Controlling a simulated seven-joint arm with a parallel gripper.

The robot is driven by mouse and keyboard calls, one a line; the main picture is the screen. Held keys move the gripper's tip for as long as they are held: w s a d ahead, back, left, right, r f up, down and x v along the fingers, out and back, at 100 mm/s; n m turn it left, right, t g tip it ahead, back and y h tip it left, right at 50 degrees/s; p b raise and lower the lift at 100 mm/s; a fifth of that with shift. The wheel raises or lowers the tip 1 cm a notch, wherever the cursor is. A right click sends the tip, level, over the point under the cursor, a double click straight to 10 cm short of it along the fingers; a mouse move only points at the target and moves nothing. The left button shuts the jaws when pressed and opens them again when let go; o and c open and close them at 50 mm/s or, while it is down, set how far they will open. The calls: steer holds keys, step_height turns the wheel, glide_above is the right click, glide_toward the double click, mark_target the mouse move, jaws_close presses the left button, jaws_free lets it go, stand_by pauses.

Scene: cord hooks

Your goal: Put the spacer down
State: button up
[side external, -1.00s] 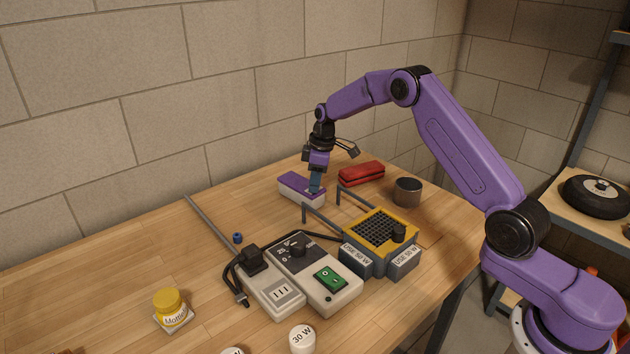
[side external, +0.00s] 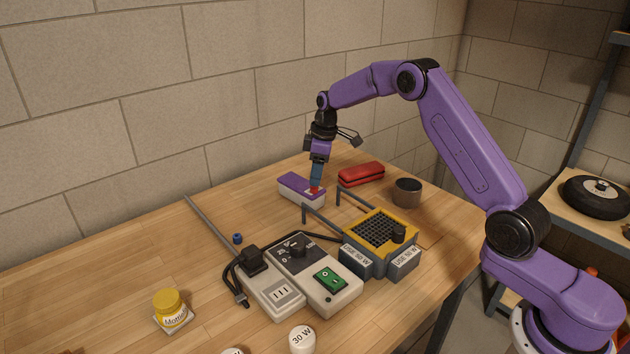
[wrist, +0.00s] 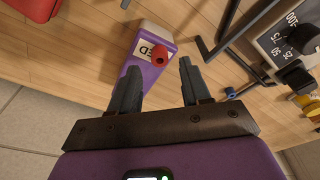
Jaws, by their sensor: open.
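A small red spacer (side external: 314,190) rests at the near end of a purple-and-white box (side external: 295,185). In the wrist view the red spacer (wrist: 158,59) is a short cylinder beside a white label ending in "ED" on the box (wrist: 153,34). My gripper (side external: 316,183) is just above this end of the box. In the wrist view my gripper (wrist: 159,68) is open, its two fingers apart on either side of the spacer, with clear gaps. Whether the spacer lies on the lid or in an opening I cannot tell.
A blue spacer (side external: 237,238) lies on the table near a grey rod (side external: 208,216). A red case (side external: 361,174) and a grey cup (side external: 407,192) stand right of the box. The table's left is mostly clear.

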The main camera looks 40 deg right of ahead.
step_height(320, 180, up, 9)
steer(key=d, duration=0.1)
steer(key=s+a+r+n, duration=0.1)
steer(key=s+a, duration=0.6)
steer(key=s, duration=0.3)
steer(key=s+a+r+n, duration=0.1)
steer(key=s+a+r, duration=0.1)
steer(key=s+a, duration=0.65)
steer(key=s+d+f, duration=0.1)
steer(key=s+d, duration=0.1)
steer(key=s, duration=0.7)
steer(key=s+d+f+n, duration=0.1)
steer(key=s+d, duration=0.1)
steer(key=s, duration=0.8)
steer(key=s+d+f+g, duration=0.1)
steer(key=s+d, duration=0.1)
steer(key=s, duration=0.7)
steer(key=shift+s+d+f+n+h, duration=0.3)
steer(key=shift+s+d+f+h, duration=0.05)
steer(key=shift+d+f+h, duration=0.05)
stand_by(2.4)
